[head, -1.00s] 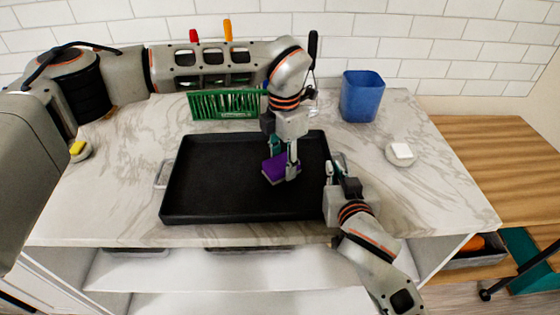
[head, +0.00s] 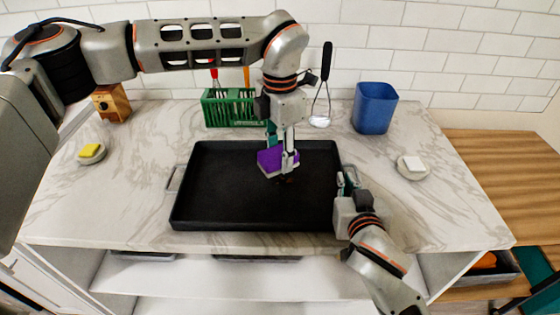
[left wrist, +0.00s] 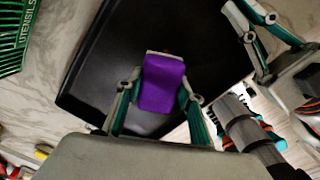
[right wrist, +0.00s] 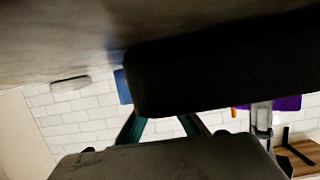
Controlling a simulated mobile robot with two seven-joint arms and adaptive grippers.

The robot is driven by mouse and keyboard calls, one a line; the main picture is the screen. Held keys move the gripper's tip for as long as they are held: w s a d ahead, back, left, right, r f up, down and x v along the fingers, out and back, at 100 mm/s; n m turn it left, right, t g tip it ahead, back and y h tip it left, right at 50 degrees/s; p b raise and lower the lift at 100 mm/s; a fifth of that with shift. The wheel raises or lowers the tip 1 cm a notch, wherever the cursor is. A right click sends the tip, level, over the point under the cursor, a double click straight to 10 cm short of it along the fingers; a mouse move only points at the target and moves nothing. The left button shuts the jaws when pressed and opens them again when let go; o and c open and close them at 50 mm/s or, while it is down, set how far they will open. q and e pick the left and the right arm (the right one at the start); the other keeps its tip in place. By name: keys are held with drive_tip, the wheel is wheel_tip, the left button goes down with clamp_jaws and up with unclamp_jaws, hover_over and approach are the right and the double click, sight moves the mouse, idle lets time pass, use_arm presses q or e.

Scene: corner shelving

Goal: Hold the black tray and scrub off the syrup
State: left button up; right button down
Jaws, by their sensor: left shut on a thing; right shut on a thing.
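The black tray (head: 225,190) lies flat on the marble counter. My left gripper (head: 285,158) reaches down over the tray's right half, shut on a purple sponge (head: 269,160). The sponge also shows between the fingers in the left wrist view (left wrist: 162,85). A small dark brownish patch, possibly syrup, shows beside the sponge on the tray; most of it is hidden. I cannot tell whether the sponge touches the tray. My right gripper (head: 346,182) is shut on the tray at its right side. In the right wrist view the dark tray (right wrist: 220,70) fills the upper middle.
A dish with a yellow block (head: 90,151) is at left, a dish with a white block (head: 413,164) at right.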

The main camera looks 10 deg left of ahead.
use_arm(q)
drive_tip(key=shift+r, duration=1.05)
use_arm(e)
drive_tip(key=c, duration=2.2)
unclamp_jaws()
drive_tip(key=shift+o, duration=0.2)
drive_tip(key=v, duration=1.2)
